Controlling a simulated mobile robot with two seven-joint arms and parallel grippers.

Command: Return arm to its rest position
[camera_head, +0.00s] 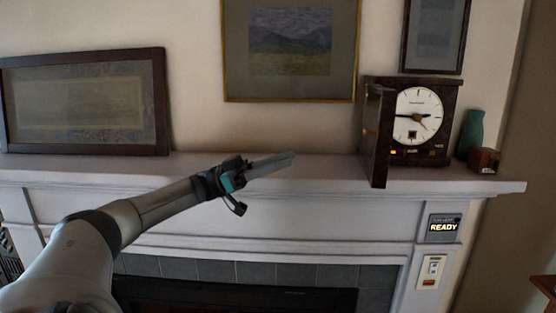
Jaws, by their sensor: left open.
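My left arm comes in from the lower left and reaches toward the mantel. Its left gripper (268,168) is open and empty, in front of the white mantel shelf (330,170). A dark clock (416,115) with a white face stands on the right part of the mantel, to the right of the gripper and apart from it. A dark panel, perhaps its open door, juts out at the clock's left side. My right gripper is not in view.
A teal vase (471,134) and a small brown box (484,160) stand right of the clock. A framed picture (162,100) is at the left, and another (290,90) hangs above the mantel. The mantel's middle is clear.

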